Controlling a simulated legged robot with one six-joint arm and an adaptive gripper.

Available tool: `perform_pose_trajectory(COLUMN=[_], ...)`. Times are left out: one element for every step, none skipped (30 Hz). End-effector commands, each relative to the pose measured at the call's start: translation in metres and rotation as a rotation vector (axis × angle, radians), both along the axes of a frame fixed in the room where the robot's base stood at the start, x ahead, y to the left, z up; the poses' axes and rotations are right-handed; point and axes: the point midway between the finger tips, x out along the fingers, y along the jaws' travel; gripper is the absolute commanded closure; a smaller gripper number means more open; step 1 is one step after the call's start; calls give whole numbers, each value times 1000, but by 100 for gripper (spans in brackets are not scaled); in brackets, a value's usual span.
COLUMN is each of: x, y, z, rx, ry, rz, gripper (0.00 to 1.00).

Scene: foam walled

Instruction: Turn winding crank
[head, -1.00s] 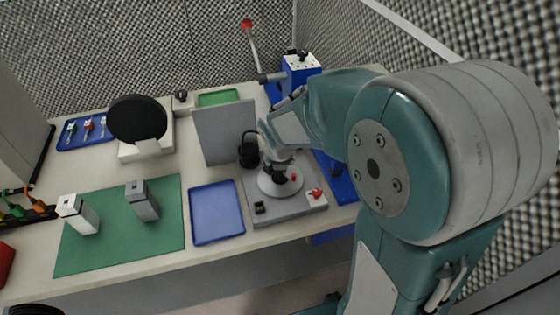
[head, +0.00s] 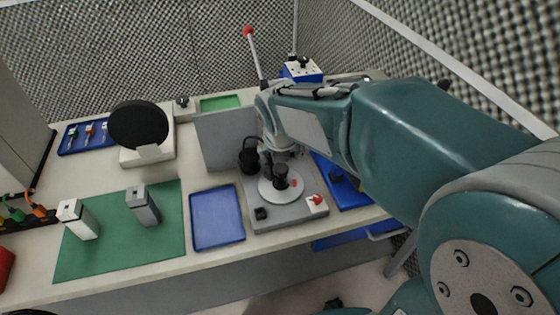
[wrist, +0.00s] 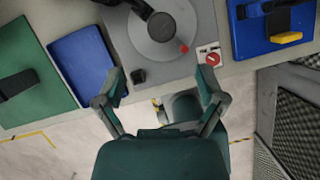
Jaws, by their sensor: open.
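The winding device is a grey base (head: 262,217) with a pale round disc (head: 268,190). A black upright post (head: 281,174) stands on the disc and a red dot (head: 294,183) marks it near the rim. In the wrist view the disc (wrist: 178,13) is at the top, with the black post (wrist: 161,27) and red dot (wrist: 184,48). My gripper (wrist: 161,84) is open and empty, its fingers apart below the disc in that view, not around the post. In the head view my wrist hides the fingers. I cannot tell which part is the crank handle.
A grey upright panel (head: 224,141) and a black cylinder (head: 250,155) stand behind the disc. A red button (head: 317,201) sits on the base's right corner. Blue trays flank the base, one at left (head: 217,217). A red-tipped lever (head: 255,55) rises behind.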

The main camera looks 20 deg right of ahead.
Motion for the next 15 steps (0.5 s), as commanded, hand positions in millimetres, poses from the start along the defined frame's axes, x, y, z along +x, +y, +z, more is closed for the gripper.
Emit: perform_pose_trajectory(x=[-3, -4, -6, -7, -8, -9, -9, -10, -10, -10, -10, -10, -10, -10, -10], y=[1, 2, 2, 3, 3, 3, 3, 3, 3, 3, 3, 3, 3, 3, 3], z=[9, 13, 17, 19, 22, 24, 25, 25, 26, 26, 26, 26, 26, 26, 26], rx=[1, 1, 0, 0, 0, 1, 0, 0, 0, 0, 0, 0, 0, 0, 0], ry=[-4, -4, -2, -2, -2, -1, 0, 0, 1, 1, 1, 1, 1, 1, 1], rz=[1, 1, 1, 1, 1, 0, 1, 0, 0, 0, 0, 0, 0, 0, 0], gripper=[11, 11, 11, 11, 11, 11, 11, 11, 11, 11, 11, 11, 11, 11, 11])
